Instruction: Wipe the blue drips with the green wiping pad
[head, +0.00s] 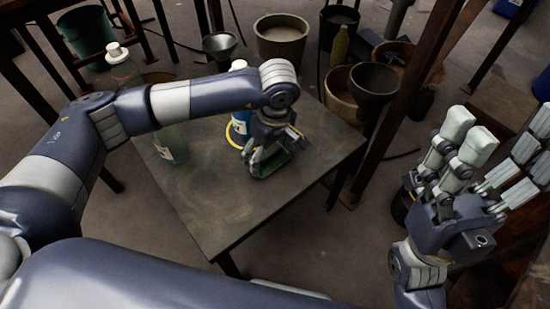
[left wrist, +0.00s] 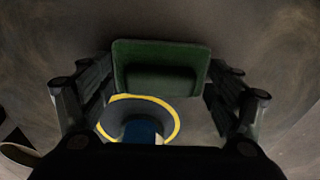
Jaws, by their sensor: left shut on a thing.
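My left gripper (head: 266,160) is low over the small dark table (head: 225,215) and shut on the green wiping pad (head: 275,163). In the left wrist view the pad (left wrist: 160,55) sits between the fingers, close to the table top; I cannot tell whether it touches. Just left of the gripper is a blue bottle (head: 241,119) with a yellow ring at its base. I cannot make out any blue drips; the gripper and arm cover part of the table. My right gripper (head: 480,165) is raised at the right, its fingers spread and empty.
A clear bottle (head: 172,147) with a label stands on the table's left part, partly behind my arm. Buckets, including a beige one (head: 282,38), and a funnel (head: 220,45) stand on the floor behind. Rusty posts (head: 405,80) rise at the right. The table's front is clear.

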